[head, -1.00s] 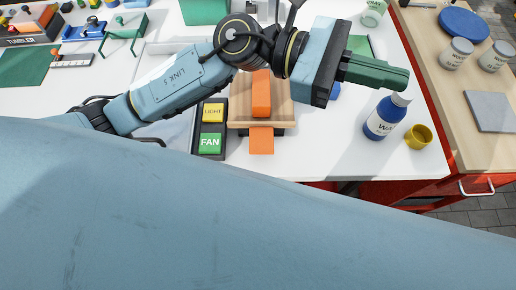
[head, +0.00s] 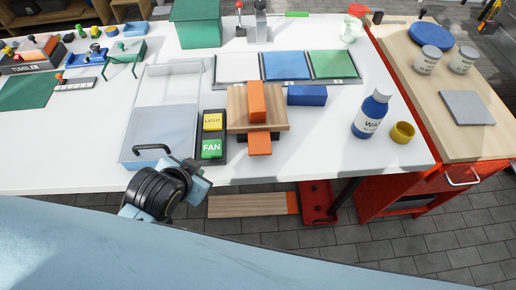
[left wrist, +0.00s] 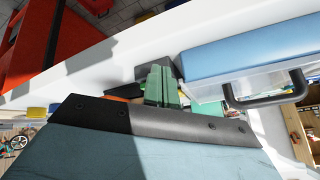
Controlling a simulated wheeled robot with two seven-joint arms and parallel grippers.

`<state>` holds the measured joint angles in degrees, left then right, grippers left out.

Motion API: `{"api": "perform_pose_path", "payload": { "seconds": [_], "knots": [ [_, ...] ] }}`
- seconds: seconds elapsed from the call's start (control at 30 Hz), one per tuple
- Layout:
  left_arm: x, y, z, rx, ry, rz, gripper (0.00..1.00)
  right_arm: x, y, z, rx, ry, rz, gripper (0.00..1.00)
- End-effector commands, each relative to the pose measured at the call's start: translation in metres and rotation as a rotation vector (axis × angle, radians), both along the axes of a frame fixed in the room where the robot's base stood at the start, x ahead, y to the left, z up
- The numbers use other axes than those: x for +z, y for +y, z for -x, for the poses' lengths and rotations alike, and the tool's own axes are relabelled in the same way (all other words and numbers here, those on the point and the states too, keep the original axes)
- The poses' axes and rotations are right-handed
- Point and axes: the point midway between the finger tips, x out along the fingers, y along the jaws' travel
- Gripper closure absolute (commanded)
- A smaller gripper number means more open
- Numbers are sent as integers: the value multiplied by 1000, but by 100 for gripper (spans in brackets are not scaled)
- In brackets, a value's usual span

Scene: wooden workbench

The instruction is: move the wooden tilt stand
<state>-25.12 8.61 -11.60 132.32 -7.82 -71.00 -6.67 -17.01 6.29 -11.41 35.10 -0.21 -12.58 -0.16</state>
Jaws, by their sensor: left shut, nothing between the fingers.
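The gripper is apart from the stand. My right gripper is in neither view.
A LIGHT/FAN switch box (head: 212,135) stands just left of the stand. A clear tray (head: 165,115) with a black handle is further left. Colored panels (head: 286,66) lie behind.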

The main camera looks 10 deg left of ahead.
Motion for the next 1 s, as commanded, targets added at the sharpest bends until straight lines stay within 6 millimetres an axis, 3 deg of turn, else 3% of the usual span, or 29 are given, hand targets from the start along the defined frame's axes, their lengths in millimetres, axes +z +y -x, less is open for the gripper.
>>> {"api": "perform_pose_path", "payload": {
  "seconds": [0.03,0.13,0.33,0.47,0.7,0.83,1.0],
  "knots": [
    [-16,3,17,36,76,28,100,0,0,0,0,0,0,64],
    [-50,5,43,95,204,72,100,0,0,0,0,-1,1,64],
    [-144,8,55,108,296,77,100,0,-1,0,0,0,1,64],
    [-208,12,73,109,342,73,100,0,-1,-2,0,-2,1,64],
    [-312,28,136,120,427,67,100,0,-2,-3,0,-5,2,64],
    [-353,39,183,130,470,63,100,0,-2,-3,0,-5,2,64],
    [-384,53,237,141,515,57,100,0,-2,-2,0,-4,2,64]
  ]
}}
